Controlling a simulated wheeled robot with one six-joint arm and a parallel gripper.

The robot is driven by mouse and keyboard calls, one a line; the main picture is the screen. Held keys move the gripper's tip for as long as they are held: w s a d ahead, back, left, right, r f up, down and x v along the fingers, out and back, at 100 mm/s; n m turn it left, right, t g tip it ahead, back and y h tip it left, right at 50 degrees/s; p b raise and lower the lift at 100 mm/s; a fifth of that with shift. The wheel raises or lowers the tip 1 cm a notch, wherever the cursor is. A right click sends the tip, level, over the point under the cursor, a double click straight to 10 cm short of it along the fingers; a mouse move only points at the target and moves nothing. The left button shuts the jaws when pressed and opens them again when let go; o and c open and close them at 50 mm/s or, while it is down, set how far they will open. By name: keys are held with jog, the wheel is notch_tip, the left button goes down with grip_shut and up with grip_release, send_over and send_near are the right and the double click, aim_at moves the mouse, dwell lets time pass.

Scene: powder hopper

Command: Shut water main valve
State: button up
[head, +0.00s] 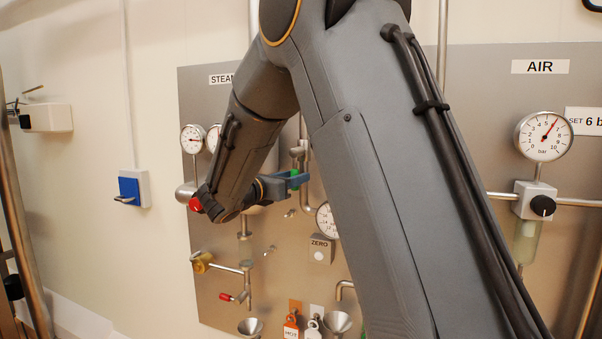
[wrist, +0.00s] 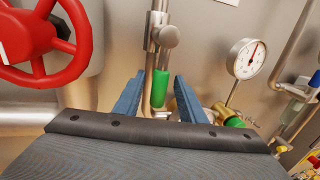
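A green handle (wrist: 160,90) hangs upright below a metal valve body (wrist: 162,36), in front of a vertical pipe, in the wrist view. It shows small in the head view (head: 294,181), partly covered by my gripper. No water label is readable, so I cannot confirm which valve this is. My gripper (wrist: 159,79) has its two blue fingers apart, one on each side of the green handle. Gaps show on both sides, and the handle does not look clamped. In the head view my gripper (head: 284,184) reaches the panel behind my forearm.
A red handwheel (wrist: 72,65) stands close left of my gripper. A round gauge (wrist: 246,58) is to the right, with a brass fitting (wrist: 230,117) below. My arm hides the panel's middle.

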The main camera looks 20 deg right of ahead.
jog(key=p+x, duration=0.1)
jog(key=x, duration=0.3)
jog(key=shift+w+d+p, duration=0.2)
jog(key=shift+d+p, duration=0.1)
jog(key=shift+d, duration=0.05)
grip_shut()
